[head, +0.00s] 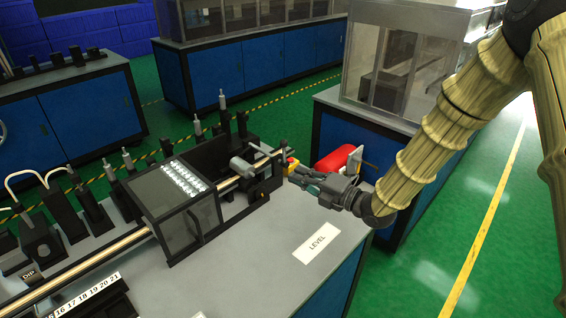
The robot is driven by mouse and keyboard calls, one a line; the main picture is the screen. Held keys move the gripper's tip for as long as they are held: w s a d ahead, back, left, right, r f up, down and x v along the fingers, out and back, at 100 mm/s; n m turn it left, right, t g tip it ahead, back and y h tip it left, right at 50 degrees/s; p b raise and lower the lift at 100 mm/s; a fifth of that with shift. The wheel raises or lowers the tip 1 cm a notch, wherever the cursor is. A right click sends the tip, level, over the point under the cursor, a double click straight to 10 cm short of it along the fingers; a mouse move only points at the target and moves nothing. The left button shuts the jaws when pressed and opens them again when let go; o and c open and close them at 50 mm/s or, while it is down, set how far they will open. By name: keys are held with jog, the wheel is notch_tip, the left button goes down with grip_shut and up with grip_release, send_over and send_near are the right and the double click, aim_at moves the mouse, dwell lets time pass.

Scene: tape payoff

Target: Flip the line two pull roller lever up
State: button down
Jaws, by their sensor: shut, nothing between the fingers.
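The dark pull roller unit (262,182) stands at the right end of the bench line, with a long pale rod running into it. A grey cylinder (242,166) sits on its near side, and a thin light bar (258,150) slants at its top. I cannot tell for certain which part is the lever, or its position. My gripper (294,179) is shut and empty, just right of the unit. Its fingers point left, and a small gap seems to separate them from the unit.
A yellow box with a red button (291,164) is just behind my fingertips. A red rounded object (336,158) is behind my gripper. A clear-sided box (178,205) stands left of the unit. The grey bench top (262,262) is mostly bare around the LEVEL label (316,243).

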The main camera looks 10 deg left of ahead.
jog(key=shift+a, duration=0.3)
jog(key=w+a+p, duration=0.5)
jog(key=w+a, duration=0.1)
jog(key=w, duration=0.1)
jog(key=shift+p, duration=0.4)
jog(key=shift+r, duration=0.15)
jog(key=shift+d, duration=0.1)
